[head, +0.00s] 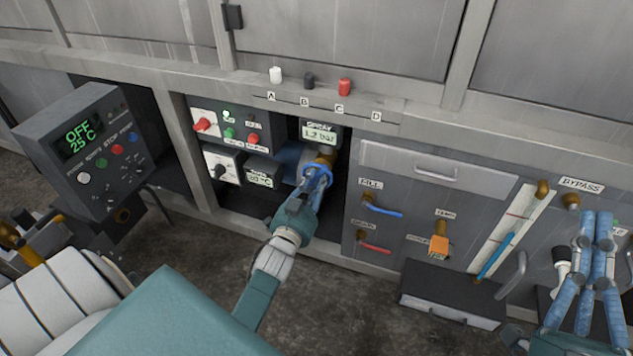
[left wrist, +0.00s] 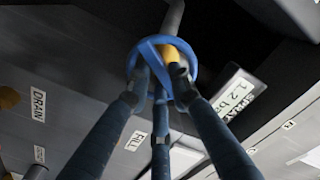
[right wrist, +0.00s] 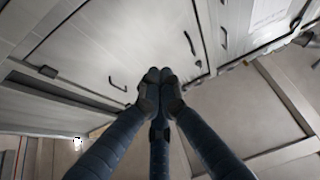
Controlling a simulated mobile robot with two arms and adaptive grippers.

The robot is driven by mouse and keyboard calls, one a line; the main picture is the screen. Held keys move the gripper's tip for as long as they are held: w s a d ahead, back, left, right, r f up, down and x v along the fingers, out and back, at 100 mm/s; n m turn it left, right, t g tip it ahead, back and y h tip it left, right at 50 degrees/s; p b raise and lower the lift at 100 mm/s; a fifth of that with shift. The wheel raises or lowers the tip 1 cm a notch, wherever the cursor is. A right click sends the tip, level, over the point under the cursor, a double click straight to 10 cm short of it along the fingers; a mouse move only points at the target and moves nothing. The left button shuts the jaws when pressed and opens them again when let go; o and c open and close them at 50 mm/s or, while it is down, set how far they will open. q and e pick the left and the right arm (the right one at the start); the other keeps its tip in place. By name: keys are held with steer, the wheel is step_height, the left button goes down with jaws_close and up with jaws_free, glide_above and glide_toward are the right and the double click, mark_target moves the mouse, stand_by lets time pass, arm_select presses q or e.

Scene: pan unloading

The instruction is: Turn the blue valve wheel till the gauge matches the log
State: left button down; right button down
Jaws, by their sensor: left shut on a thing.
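The blue valve wheel (head: 329,171) sits inside the open bay under the counter. It shows as a blue ring with a yellow hub in the left wrist view (left wrist: 135,62). My left gripper (head: 318,176) is shut on the wheel, its fingers around the rim and hub, partly hiding it. The gauge (head: 319,133) is a small display labelled SPRAY just above the wheel and reads 1.2 bar. It shows tilted in the left wrist view (left wrist: 236,95). My right gripper (head: 598,216) is in front of the right-hand panel; its fingertips meet in the right wrist view (right wrist: 160,76). I cannot identify the log.
A control box (head: 85,150) at left reads OFF 25 C. Red and green knobs are left of the wheel. White, black and red caps (head: 344,87) stand above the labels A to D. Fill (head: 383,209) and drain (head: 375,248) handles and an orange valve (head: 439,246) are right.

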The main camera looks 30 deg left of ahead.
arm_select(q)
steer(key=shift+r+n+p, duration=0.15)
steer(key=shift+n+p, duration=0.35)
steer(key=shift+p, duration=0.3)
steer(key=shift+n+p, duration=0.9)
steer(key=shift+n, duration=0.1)
arm_select(e)
step_height(320, 180, down, 15)
steer(key=w+d+g+h, duration=0.1)
steer(key=w+g+h, duration=0.2)
steer(key=g, duration=0.4)
arm_select(q)
steer(key=shift+n+p, duration=0.7)
steer(key=shift+n, duration=0.2)
steer(key=shift+n+p, duration=0.5)
steer(key=shift+n, duration=0.3)
arm_select(e)
steer(key=s+d+f+g+h, duration=0.1)
steer(key=s+d+f+g, duration=0.1)
steer(key=s+f+g, duration=0.2)
steer(key=s+d+f+g+h, duration=0.1)
steer(key=s+f+g, duration=0.3)
steer(key=f, duration=0.5)
steer(key=shift+s+d+f+m, duration=0.25)
steer(key=shift+s+d+m, duration=0.15)
steer(key=shift+s+d, duration=0.5)
steer(key=shift+s+a, duration=0.15)
